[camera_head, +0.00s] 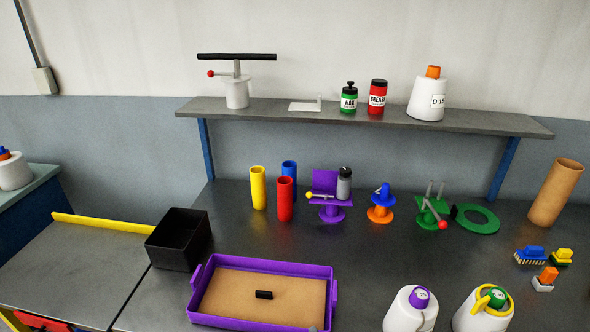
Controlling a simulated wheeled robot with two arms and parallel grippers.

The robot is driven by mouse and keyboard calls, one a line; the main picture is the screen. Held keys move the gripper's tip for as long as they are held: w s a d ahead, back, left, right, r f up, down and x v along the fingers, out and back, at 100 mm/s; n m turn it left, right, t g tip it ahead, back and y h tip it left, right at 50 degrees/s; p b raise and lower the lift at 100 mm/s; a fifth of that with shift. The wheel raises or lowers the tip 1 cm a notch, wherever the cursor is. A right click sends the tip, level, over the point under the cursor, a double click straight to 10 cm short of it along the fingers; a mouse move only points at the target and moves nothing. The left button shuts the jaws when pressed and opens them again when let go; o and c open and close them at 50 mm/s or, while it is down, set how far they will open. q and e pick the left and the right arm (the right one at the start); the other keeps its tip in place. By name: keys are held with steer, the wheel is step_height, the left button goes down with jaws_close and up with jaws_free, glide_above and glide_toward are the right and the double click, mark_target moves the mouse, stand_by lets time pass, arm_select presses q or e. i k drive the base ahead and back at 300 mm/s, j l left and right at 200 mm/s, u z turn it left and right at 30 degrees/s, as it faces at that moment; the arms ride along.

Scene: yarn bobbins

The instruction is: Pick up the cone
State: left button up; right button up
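Several white yarn cones are in the head view, and I cannot tell which one the task means. A second cone (408,313) with a purple top stands at the bottom edge, partly cut off. A third cone (484,316) with a green top and a yellow ring stands to its right, also cut off. Another cone (14,173) with an orange and blue tip is at the far left edge. Neither of my grippers shows.
The shelf (300,110) overhangs the dark table (370,265). A purple tray (316,270) holds a small black piece; a black box (178,240) is beside it. Coloured tubes (258,188), small fixtures and a brown tube (556,192) stand behind. The table's middle is clear.

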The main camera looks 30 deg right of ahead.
mark_target(462, 321)
steer(key=k+j+z, duration=0.15)
steer(key=z, duration=2)
